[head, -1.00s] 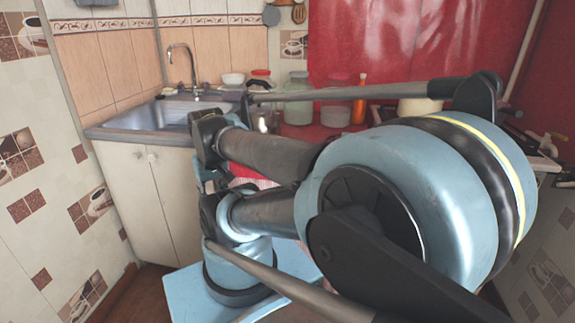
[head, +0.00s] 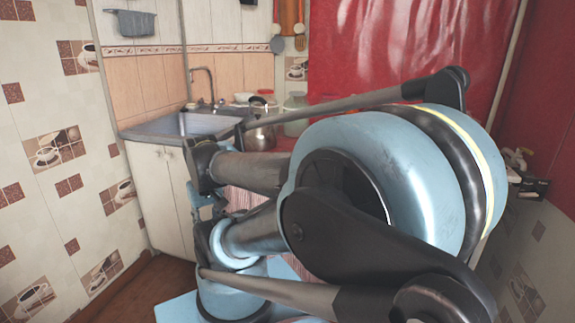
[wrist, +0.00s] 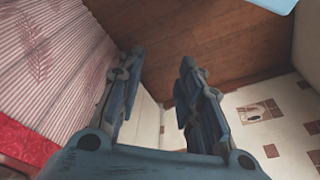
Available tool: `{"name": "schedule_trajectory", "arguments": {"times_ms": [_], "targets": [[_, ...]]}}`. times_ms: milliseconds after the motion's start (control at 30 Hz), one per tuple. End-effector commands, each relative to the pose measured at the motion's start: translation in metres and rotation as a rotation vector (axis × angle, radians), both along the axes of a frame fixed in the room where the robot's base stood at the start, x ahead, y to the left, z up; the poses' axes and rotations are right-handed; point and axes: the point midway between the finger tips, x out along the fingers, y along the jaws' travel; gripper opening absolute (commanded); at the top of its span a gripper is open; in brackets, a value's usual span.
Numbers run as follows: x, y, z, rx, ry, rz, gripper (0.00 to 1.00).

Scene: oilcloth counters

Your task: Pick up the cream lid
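I cannot make out the cream lid in the head or wrist view now. My arm covers much of the red counter in the head view, so part of what stands there is hidden. My gripper (wrist: 158,68) is open in the wrist view, with its two blue-grey fingers apart and nothing between them. It hangs over the wooden floor beside a pink striped curtain. In the head view I cannot clearly tell the gripper's fingers from the arm.
A steel kettle (head: 262,132) and a greenish jar (head: 295,122) stand on the counter right of the metal sink (head: 180,126). The striped curtain (wrist: 50,45) and red oilcloth edge (wrist: 22,142) are close on the left. Open floor (wrist: 200,35) lies beyond my fingers.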

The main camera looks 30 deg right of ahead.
Motion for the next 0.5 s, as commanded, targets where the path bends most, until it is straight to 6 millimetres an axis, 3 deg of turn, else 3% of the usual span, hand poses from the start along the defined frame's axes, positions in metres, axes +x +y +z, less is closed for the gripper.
{"name": "schedule_trajectory", "arguments": {"times_ms": [167,333,467,500], "targets": [[0.000,0.000,0.000,0.000,0.000,0.000,0.33],[-0.006,-0.002,0.009,0.002,-0.010,-0.021,0.67],[0.009,-0.008,0.029,0.011,-0.001,-0.111,0.97],[0.016,-0.011,0.038,0.016,0.002,-0.154,1.00]]}}
